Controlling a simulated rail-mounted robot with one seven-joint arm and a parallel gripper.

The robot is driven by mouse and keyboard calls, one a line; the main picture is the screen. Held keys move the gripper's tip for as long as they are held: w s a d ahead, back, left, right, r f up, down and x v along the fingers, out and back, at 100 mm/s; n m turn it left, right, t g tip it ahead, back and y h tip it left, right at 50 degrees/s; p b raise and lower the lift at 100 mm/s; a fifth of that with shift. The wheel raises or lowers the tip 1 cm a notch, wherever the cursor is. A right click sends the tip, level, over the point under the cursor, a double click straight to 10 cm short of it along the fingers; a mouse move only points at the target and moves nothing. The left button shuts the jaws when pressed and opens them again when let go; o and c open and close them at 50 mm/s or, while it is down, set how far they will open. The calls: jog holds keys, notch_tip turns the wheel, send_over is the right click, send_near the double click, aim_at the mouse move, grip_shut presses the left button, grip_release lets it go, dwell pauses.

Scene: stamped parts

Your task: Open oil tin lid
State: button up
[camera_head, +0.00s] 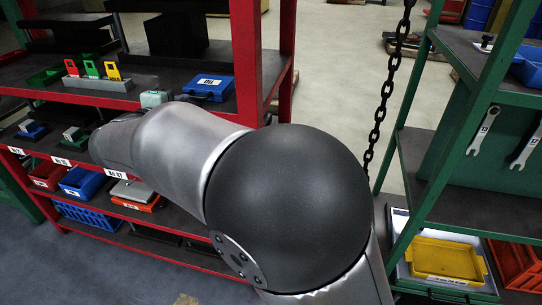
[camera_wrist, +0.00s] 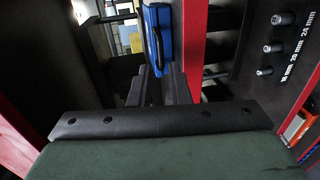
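The oil tin (camera_head: 208,87) is a blue box with a white label on its top. It sits on the upper dark shelf of the red rack, and its lid looks closed. In the wrist view the blue tin (camera_wrist: 158,40) lies on its side in the picture, beyond the fingers. My gripper (camera_wrist: 160,80) shows two dark fingers with a gap between them. It looks open and empty, apart from the tin. In the head view my arm hides the gripper.
A grey block with red, green and yellow tags (camera_head: 95,82) and a pale green box (camera_head: 153,98) share the shelf. A red post (camera_head: 246,60) stands close right of the tin. A chain (camera_head: 385,85) hangs before a green rack (camera_head: 480,95).

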jog(key=v, duration=1.2)
jog(key=d+f+m+g+h+p, duration=0.1)
jog(key=d+f+m+g+p, duration=0.1)
jog(key=d, duration=1)
jog(key=w+d+f+m+g+h+p, duration=0.1)
jog(key=d+g, duration=0.5)
jog(key=d, duration=0.6)
jog(key=shift+f+m+g+h+p, duration=0.3)
jog(key=shift+f+m+h+p, duration=0.25)
jog(key=shift+f+m, duration=0.7)
jog(key=shift+w+f+n, duration=0.1)
jog(key=shift+f+n, duration=0.15)
